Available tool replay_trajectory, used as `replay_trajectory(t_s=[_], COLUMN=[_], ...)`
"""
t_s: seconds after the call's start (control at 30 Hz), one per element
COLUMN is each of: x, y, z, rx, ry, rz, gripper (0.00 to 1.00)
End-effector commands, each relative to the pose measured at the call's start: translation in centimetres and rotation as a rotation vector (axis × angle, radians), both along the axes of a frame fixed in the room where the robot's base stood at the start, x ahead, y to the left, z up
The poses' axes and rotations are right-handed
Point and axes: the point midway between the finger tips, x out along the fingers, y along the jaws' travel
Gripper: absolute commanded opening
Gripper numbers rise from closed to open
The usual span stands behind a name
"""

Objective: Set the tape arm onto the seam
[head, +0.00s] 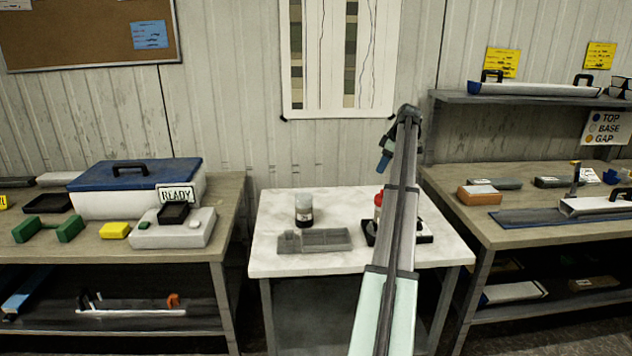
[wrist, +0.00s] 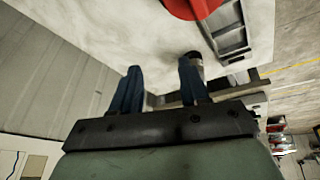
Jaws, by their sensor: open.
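My gripper (head: 385,161) is raised over the back of the small white table, with its blue fingers pointing down; in the wrist view (wrist: 158,66) the fingers stand apart with nothing between them. On the right bench a white liner (head: 598,205), cut off by the picture edge, lies on a blue-grey tray (head: 520,218). The seam cannot be made out. My gripper is well left of the liner and touches nothing.
The white table (head: 285,262) holds a dark-filled jar (head: 304,211), a grey rack (head: 315,240) and a red item (head: 378,200) partly behind my arm. A shelf (head: 530,99) overhangs the right bench. A blue-lidded box (head: 135,180) stands on the left bench.

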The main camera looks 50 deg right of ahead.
Motion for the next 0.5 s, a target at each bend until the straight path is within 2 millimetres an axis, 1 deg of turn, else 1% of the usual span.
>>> replay_trajectory(t_s=[0.03,0.5], x=[0.6,6.2], y=[0.7,5.4], z=[-0.3,-2.2], rx=[-0.004,-0.050], ry=[0.000,-0.008], rz=[0.005,0.037], gripper=[0.45,0.45])
